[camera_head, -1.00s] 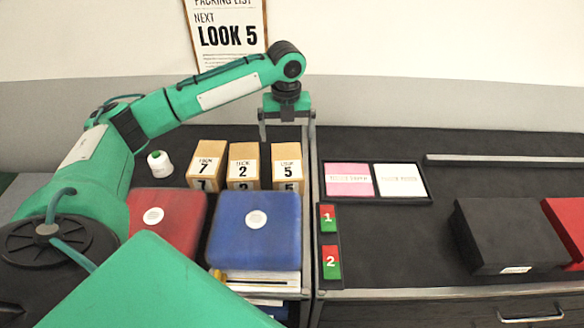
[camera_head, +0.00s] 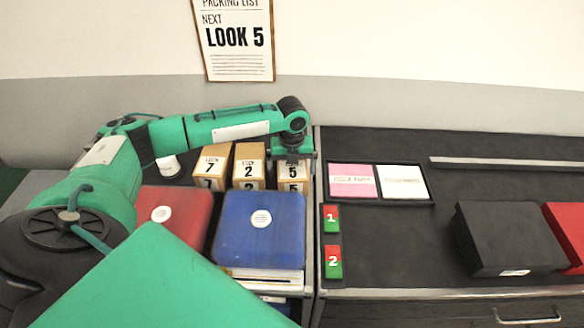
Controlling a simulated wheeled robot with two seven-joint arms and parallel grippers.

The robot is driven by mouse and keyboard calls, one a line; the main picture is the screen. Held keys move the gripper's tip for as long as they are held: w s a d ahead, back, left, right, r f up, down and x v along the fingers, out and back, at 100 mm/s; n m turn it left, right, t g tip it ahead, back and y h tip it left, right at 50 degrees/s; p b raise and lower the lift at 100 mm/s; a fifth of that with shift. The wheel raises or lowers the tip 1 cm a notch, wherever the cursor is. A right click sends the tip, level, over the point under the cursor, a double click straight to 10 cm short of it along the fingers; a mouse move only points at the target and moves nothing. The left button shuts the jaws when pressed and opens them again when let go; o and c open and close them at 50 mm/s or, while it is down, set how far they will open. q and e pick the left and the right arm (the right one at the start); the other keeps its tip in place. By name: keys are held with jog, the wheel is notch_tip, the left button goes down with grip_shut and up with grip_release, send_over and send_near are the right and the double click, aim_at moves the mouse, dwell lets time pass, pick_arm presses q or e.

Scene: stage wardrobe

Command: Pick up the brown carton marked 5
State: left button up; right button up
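The brown carton marked 5 (camera_head: 292,185) stands at the right end of a row of similar cartons on the dark left table. My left gripper (camera_head: 292,163) is down over its top, with its body just above the carton. Its fingers are hard to make out against the carton and the table's metal edge, so I cannot see whether they touch its sides. The gripper hides the carton's upper part; the 5 on its front still shows. My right gripper is not in view.
Cartons marked 2 (camera_head: 248,172) and 7 (camera_head: 210,170) stand close left of it, with a white spool (camera_head: 168,166) beyond. Blue (camera_head: 262,240) and red (camera_head: 172,205) boxes lie in front. A tray with pink (camera_head: 352,181) and white cards is on the right.

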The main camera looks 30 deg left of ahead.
pick_arm(q)
jog(key=c, duration=1)
jog(key=shift+c, duration=0.9)
jog(key=shift+r, duration=0.15)
